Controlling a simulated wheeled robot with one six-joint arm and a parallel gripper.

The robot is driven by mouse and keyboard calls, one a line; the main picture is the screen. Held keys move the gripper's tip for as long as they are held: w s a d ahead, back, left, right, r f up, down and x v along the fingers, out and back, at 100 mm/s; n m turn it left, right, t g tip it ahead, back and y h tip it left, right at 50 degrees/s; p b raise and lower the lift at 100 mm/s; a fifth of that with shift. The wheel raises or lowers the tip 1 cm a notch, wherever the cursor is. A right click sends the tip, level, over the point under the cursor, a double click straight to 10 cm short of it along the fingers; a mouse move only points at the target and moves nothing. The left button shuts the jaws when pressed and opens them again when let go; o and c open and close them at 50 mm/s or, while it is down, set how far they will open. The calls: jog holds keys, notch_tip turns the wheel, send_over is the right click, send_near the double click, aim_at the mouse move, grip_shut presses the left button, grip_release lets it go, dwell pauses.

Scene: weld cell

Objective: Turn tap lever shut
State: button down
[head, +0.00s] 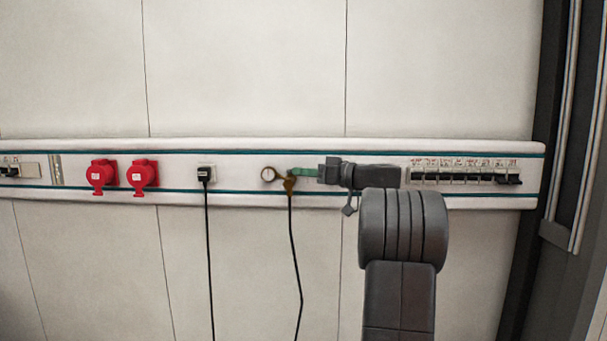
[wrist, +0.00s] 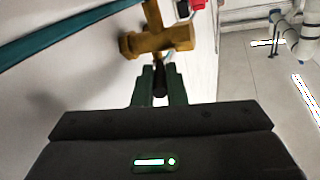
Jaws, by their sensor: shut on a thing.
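The brass tap (head: 289,184) sits on the white wall rail, with a round fitting (head: 268,174) at its left. In the wrist view the brass tap body (wrist: 160,40) is just beyond my fingertips. My gripper (head: 301,173) reaches in from the right, level with the tap. In the wrist view my gripper (wrist: 160,76) has its green fingers closed on the dark tap lever (wrist: 160,82), which shows between them. In the head view the lever is hidden by the fingers.
Along the rail are red sockets (head: 143,177), a black plug (head: 206,173) with a hanging cable and a breaker row (head: 465,175). A dark hose (head: 296,260) hangs below the tap. A dark frame (head: 560,130) stands at far right. The wall around the rail is bare.

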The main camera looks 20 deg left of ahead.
jog(key=shift+w+r+n+g, duration=0.2)
jog(key=shift+n+g, duration=0.4)
jog(key=shift+g, duration=0.2)
jog(key=c, duration=1.5)
grip_release()
jog(key=shift+f, duration=0.1)
jog(key=d+b, duration=0.2)
jog(key=d, duration=1.1)
jog(key=shift+d, duration=0.4)
